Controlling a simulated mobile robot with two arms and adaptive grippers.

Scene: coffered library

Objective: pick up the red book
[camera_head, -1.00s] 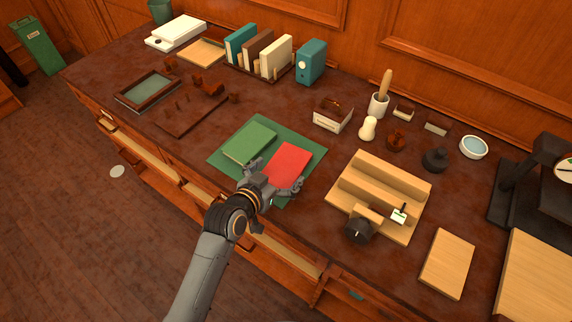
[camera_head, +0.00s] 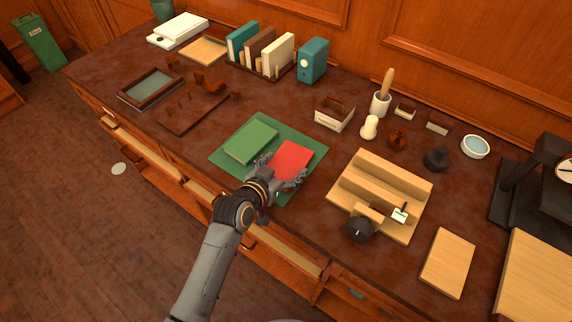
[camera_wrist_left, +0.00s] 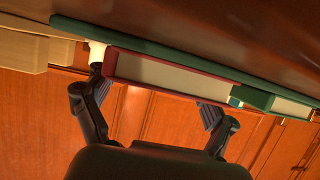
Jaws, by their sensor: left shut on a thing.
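The red book (camera_head: 293,159) lies flat on a green mat (camera_head: 229,161) on the dark desk, to the right of a green book (camera_head: 251,142). My left gripper (camera_head: 281,175) is at the book's near edge, its fingers shut on the book from both sides. In the left wrist view, the red book (camera_wrist_left: 170,74) shows its pale page edge and red cover between the two fingers (camera_wrist_left: 155,105). The green book (camera_wrist_left: 275,103) shows beside it there. My right gripper is not in view.
A wooden stepped stand (camera_head: 385,192) is to the right of the mat. A row of upright books (camera_head: 279,55) stands at the back. A wooden board (camera_head: 447,263) lies at the front right. Open drawers (camera_head: 280,248) jut out below the desk's front edge.

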